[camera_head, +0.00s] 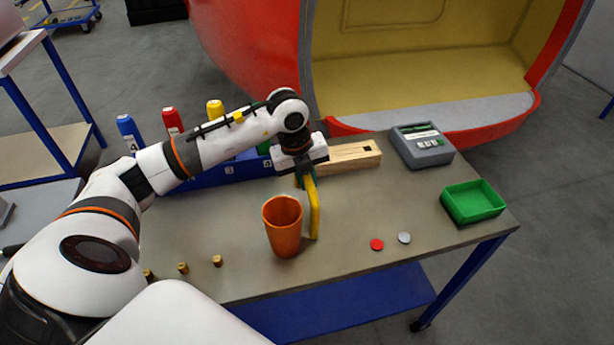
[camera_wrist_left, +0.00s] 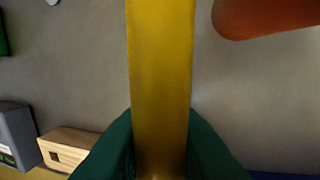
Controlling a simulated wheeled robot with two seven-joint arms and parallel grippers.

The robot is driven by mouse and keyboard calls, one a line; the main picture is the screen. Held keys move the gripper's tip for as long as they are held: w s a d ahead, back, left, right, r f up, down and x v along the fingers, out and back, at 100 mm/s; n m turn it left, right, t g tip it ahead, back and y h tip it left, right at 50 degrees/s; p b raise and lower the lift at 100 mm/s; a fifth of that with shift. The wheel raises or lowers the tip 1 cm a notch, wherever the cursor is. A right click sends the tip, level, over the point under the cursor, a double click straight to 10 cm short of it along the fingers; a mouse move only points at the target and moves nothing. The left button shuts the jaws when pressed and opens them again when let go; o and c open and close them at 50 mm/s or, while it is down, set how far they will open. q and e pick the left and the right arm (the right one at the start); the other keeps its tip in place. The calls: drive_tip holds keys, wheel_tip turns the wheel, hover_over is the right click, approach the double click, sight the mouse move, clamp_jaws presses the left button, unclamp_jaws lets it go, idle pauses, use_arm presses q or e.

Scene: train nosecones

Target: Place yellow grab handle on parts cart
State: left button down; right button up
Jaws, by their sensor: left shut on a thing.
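The yellow grab handle (camera_head: 315,210) hangs roughly upright from my left gripper (camera_head: 306,177), right behind and beside the orange cup on the cart. In the left wrist view the yellow handle (camera_wrist_left: 161,70) runs up the middle of the picture between the green fingers (camera_wrist_left: 160,150), which are shut on it. The parts cart (camera_head: 345,270) has a grey top and a blue lower shelf. I cannot tell whether the handle's lower end touches the cart top. My right gripper is not in view.
The orange cup (camera_head: 283,226) stands close left of the handle. A wooden block (camera_head: 350,157), a grey device (camera_head: 422,146) and a green tray (camera_head: 473,202) stand at the back and right. Red (camera_head: 376,244) and grey (camera_head: 404,238) discs lie in front. Brass pieces (camera_head: 217,261) lie front left.

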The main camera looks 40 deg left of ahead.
use_arm(q)
drive_tip(key=shift+f, duration=0.15)
drive_tip(key=c, duration=1.3)
unclamp_jaws()
drive_tip(key=r, duration=0.4)
drive_tip(key=s+a+r+b, duration=0.1)
drive_tip(key=r, duration=0.7)
drive_tip(key=shift+s+a, duration=0.2)
drive_tip(key=shift+s, duration=0.2)
